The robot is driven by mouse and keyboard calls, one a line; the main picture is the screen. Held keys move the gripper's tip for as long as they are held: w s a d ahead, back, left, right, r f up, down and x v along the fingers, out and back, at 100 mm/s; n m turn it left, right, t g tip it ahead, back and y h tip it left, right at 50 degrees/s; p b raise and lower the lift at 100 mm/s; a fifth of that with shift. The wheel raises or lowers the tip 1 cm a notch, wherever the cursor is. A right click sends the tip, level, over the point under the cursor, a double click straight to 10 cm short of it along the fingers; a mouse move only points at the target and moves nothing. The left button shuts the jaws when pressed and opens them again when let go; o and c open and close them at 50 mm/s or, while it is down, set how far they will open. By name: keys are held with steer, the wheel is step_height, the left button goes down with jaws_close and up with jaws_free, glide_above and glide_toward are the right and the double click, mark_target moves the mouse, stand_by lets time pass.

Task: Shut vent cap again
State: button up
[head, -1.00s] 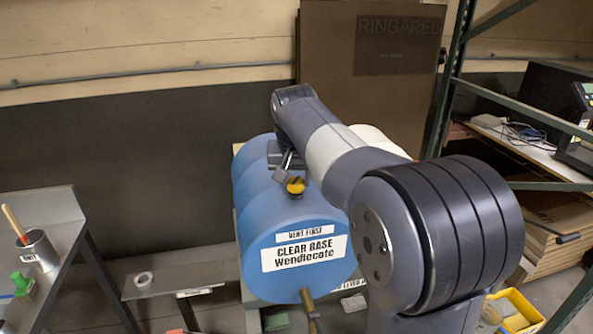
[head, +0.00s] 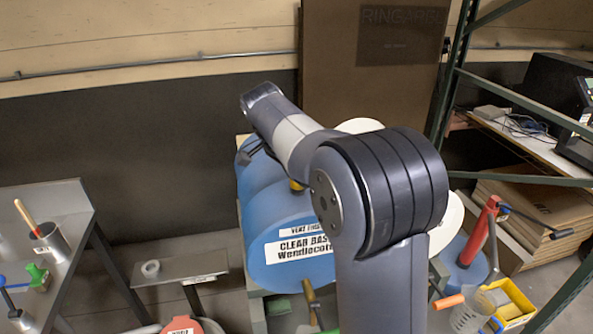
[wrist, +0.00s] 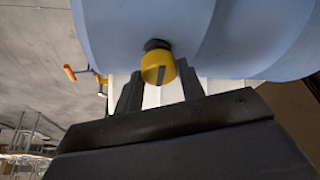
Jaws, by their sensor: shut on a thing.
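The blue drum (head: 270,208) lies on its side with a "CLEAR BASE" label and a "VENT FIRST" label on its end face. The yellow vent cap (head: 296,185) shows as a small patch on top of the drum, mostly behind my arm. In the wrist view the cap (wrist: 154,68) stands on a short black neck (wrist: 157,45) against the blue drum wall. My gripper (wrist: 160,82) is shut on the cap, with one dark finger on either side. I cannot tell how tightly the cap sits. In the head view my arm hides the fingertips.
A brass tap (head: 312,300) sticks out below the drum's end. A grey bench (head: 75,215) with a metal can (head: 50,243) stands at left. A low shelf (head: 185,268) holds a tape roll. A red fixture (head: 478,236) and a yellow bin (head: 512,300) are at right.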

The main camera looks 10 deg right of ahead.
steer(key=shift+m, duration=0.6)
steer(key=o, duration=1)
steer(key=v, duration=1)
steer(key=shift+w+a+r, duration=0.1)
steer(key=shift+a+r, duration=0.1)
steer(key=shift+r, duration=0.2)
steer(key=x, duration=1.1)
steer(key=shift+d, duration=0.1)
steer(key=shift+n, duration=0.3)
